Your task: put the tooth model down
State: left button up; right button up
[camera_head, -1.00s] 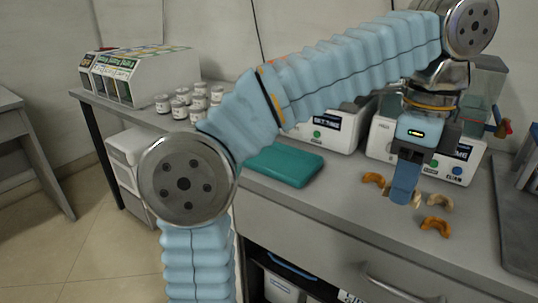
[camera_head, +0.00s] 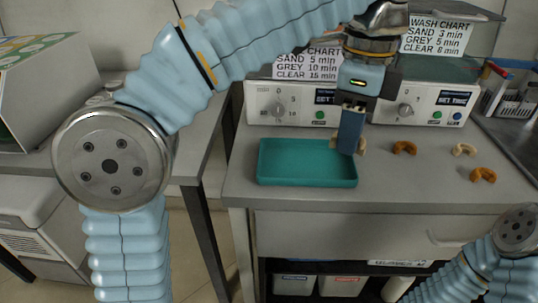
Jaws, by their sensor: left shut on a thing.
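My left gripper (camera_head: 349,148) points down beside the right end of the teal tray (camera_head: 307,183). It is shut on a cream tooth model (camera_head: 362,146); the blue fingers hide the model's middle, so only its ends show on either side. I cannot tell whether the model is over the tray's right edge or behind it, or how high it is held. The tray looks empty. Two orange tooth models (camera_head: 405,147) (camera_head: 483,174) and another cream one (camera_head: 464,150) lie on the counter to the right. My right gripper is out of view.
Two white machines with dials (camera_head: 290,104) (camera_head: 420,107) stand behind the tray, with chart signs (camera_head: 436,36) above. A bin of tools (camera_head: 510,100) and a dark sink area are at the far right. The counter (camera_head: 420,190) is bare in front of the models.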

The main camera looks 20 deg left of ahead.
pick_arm(q)
jog(key=w+a+f+b, duration=0.2)
jog(key=w+a+f, duration=0.25)
jog(key=a, duration=0.35)
send_over(283, 163)
jog(key=f, duration=0.2)
jog(key=d+f, duration=0.1)
jog(key=f, duration=0.1)
jog(key=shift+s+b, duration=0.4)
jog(key=shift+w+a+f, duration=0.15)
jog(key=shift+a+f, duration=0.1)
jog(key=f, duration=0.1)
jog(key=f+b, duration=0.1)
jog(key=f, duration=0.1)
jog(key=shift+w+a+f, duration=0.2)
jog(key=shift+a, duration=0.2)
jog(key=shift+f, duration=0.3)
jog(key=shift+f, duration=0.1)
jog(key=o, duration=1.1)
jog(key=shift+d, duration=0.1)
